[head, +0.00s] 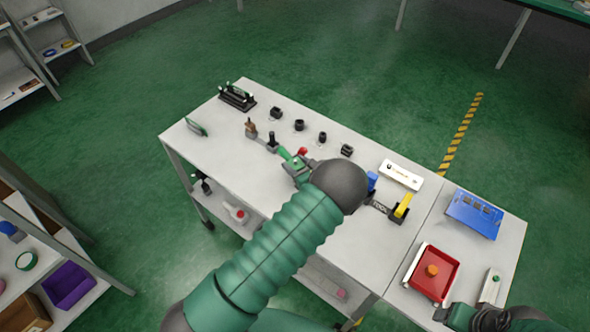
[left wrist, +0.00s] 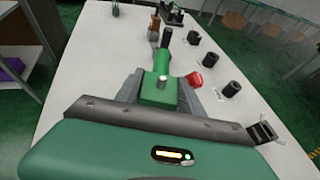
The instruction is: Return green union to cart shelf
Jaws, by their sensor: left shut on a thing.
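My left gripper (head: 297,170) is over the middle of the white cart top (head: 225,150). It is shut on the green union (head: 287,155). In the left wrist view the union (left wrist: 160,88) is a green block with a narrower neck, between the grey fingers of the left gripper (left wrist: 158,98). Whether it touches the cart top or a fixture I cannot tell. The cart's lower shelf (head: 222,203) shows under the top's left edge, partly hidden by my left arm. Dark parts of my right arm and gripper (head: 480,318) show at the bottom right; the jaws are unclear.
A red knob (left wrist: 194,79) is close right of the union. Several black fittings (head: 299,125) line the far edge. A white and red item (head: 236,213) is on the lower shelf. A red tray (head: 433,272) and blue tray (head: 473,215) stand on the right.

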